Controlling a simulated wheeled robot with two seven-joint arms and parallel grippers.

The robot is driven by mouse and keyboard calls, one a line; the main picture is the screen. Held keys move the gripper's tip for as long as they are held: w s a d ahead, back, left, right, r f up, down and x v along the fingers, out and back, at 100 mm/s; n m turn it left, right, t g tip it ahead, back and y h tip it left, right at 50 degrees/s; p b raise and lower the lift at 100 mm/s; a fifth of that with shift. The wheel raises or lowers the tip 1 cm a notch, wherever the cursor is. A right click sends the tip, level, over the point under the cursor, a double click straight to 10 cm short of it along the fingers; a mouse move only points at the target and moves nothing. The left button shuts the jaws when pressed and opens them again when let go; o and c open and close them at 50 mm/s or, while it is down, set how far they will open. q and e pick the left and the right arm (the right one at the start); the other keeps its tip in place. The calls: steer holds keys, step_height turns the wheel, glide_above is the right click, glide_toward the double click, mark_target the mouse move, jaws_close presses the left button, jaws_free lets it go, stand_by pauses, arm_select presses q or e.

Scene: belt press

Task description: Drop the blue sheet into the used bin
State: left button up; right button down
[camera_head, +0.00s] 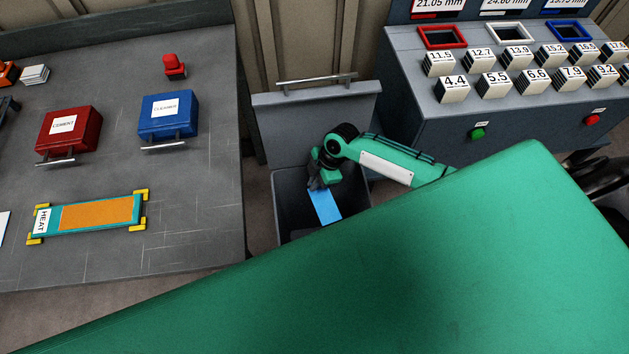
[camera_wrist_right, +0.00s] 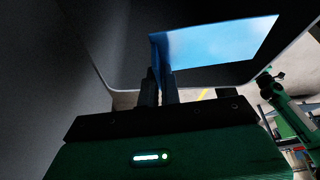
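The blue sheet (camera_head: 325,206) is a flat light-blue piece, tilted in the mouth of an open grey bin. My right gripper (camera_head: 315,185) is shut on one end of the sheet. In the right wrist view the sheet (camera_wrist_right: 215,45) extends to the right from between the closed fingers (camera_wrist_right: 160,90). The bin (camera_head: 285,200) stands between the table and the grey cabinet, with its lid (camera_head: 318,122) raised. No label is readable on the bin. My left gripper is not in view.
The grey table (camera_head: 190,225) at left holds a red case (camera_head: 70,130), a blue case (camera_head: 168,115) and an orange strip (camera_head: 97,213) on a teal base marked HEAT. The cabinet (camera_head: 420,105) at right carries several numbered blocks. The bin's walls surround the gripper closely.

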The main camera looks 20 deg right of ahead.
steer(key=c, duration=1.5)
jaws_free()
steer(key=shift+c, duration=0.2)
steer(key=shift+r, duration=0.1)
steer(key=b+v, duration=0.1)
steer(key=v, duration=1.2)
steer(key=shift+r, duration=0.3)
steer(key=shift+d, duration=0.1)
